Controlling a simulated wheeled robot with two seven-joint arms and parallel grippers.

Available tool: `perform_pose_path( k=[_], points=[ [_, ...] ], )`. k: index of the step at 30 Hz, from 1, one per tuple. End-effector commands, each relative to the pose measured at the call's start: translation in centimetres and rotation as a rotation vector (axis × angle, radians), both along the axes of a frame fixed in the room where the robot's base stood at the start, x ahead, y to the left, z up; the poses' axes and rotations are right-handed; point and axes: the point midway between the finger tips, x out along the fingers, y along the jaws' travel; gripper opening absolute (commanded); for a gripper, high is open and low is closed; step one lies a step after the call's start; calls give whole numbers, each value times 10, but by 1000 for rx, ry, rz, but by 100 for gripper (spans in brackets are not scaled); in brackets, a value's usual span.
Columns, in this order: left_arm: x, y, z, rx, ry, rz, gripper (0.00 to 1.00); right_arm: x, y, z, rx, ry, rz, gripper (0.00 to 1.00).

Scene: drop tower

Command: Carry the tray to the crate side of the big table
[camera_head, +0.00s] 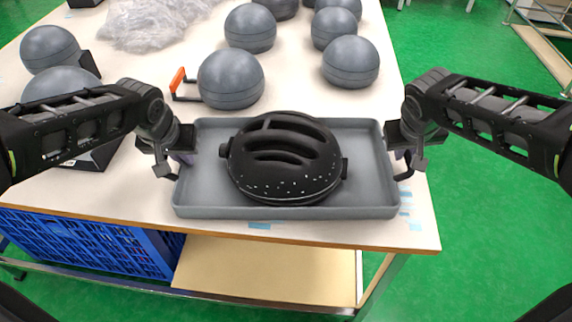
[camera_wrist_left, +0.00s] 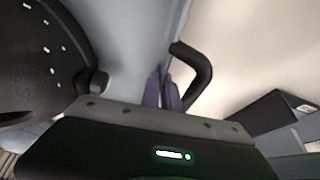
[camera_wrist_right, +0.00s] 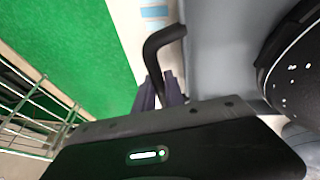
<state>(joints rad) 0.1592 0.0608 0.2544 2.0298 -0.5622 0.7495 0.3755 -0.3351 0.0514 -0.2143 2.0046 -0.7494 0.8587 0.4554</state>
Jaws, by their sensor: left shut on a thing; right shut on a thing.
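A grey tray (camera_head: 205,200) is at the front right part of the big table (camera_head: 120,185), close to its front edge. A black helmet-like object (camera_head: 285,160) with slots and white specks sits in the tray. My left gripper (camera_head: 180,160) is shut on the tray's left handle, a black bar that shows in the left wrist view (camera_wrist_left: 200,70). My right gripper (camera_head: 400,160) is shut on the tray's right handle, which shows in the right wrist view (camera_wrist_right: 155,55). I cannot tell whether the tray touches the table. A blue crate (camera_head: 90,240) is under the table at the left.
Several grey spheres stand on the table behind the tray, the nearest one (camera_head: 231,79) close to its far rim. An orange-handled tool (camera_head: 178,82) lies beside it. Clear plastic wrap (camera_head: 150,25) is at the back left. Green floor (camera_head: 470,200) is open to the right.

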Motion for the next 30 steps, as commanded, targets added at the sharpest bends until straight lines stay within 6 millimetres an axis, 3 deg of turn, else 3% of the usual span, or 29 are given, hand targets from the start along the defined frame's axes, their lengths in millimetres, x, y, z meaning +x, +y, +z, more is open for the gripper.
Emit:
perform_pose_path(
  k=[21,30],
  points=[
    [0,0,1,0,-2,0,0,0,0,1,1,-2,1,0],
    [1,0,13,0,-4,0,0,1,0,12,1,-4,1,0]
  ],
)
